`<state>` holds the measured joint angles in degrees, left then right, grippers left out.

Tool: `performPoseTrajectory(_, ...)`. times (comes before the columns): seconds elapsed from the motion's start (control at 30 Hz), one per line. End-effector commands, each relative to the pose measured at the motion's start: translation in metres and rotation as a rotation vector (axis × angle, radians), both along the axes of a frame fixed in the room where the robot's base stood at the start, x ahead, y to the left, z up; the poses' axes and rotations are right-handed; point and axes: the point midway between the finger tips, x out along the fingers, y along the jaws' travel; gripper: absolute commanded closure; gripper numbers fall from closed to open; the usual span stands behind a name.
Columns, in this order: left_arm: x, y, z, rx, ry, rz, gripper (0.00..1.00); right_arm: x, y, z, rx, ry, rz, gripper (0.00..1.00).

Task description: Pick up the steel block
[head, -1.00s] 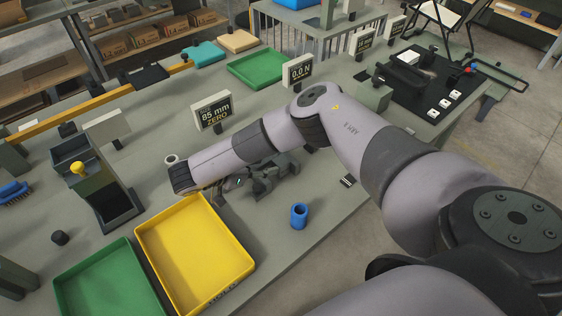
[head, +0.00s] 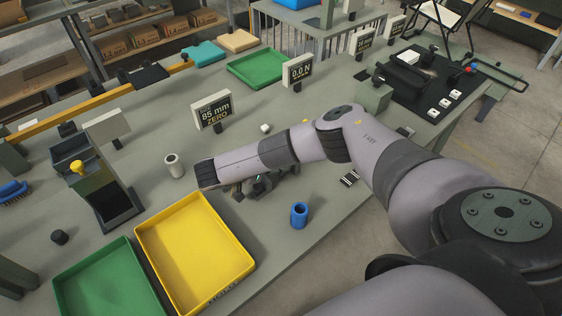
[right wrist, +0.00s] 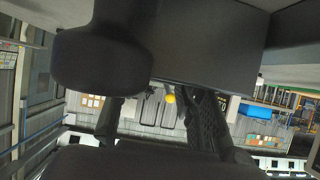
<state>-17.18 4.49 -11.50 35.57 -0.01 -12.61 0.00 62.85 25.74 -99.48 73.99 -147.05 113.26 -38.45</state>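I cannot pick out the steel block for certain. A small pale block (head: 265,128) stands on the bench beyond my right forearm in the head view. My right gripper (head: 250,188) is low over the bench, partly hidden under my right wrist, nearer the front edge than that block. In the right wrist view its two dark fingers (right wrist: 160,125) stand apart, with no held object visible between them; a yellow knob (right wrist: 170,98) shows in the background. The bench directly under my arm is hidden. My left gripper is not in view.
A grey cylinder (head: 173,166) stands left of my wrist. A blue cylinder (head: 299,214) and a striped black-and-white piece (head: 349,179) are near the front edge. A yellow tray (head: 222,276), a green tray (head: 70,282) and a display reading 85 mm (head: 212,110) surround the area.

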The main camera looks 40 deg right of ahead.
Motion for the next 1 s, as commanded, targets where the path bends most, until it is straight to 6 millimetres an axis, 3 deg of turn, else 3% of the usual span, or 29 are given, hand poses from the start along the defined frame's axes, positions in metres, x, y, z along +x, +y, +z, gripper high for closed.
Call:
performPoseTrajectory(0.5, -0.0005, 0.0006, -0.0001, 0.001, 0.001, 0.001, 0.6, 0.0001, 0.0001, 0.0002, 0.0, 0.0, 0.0, 1.0)
performPoseTrajectory(1.0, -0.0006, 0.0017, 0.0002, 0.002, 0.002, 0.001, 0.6, 0.0008, -0.0002, 0.0019, -0.002, -0.003, -0.001, 1.0)
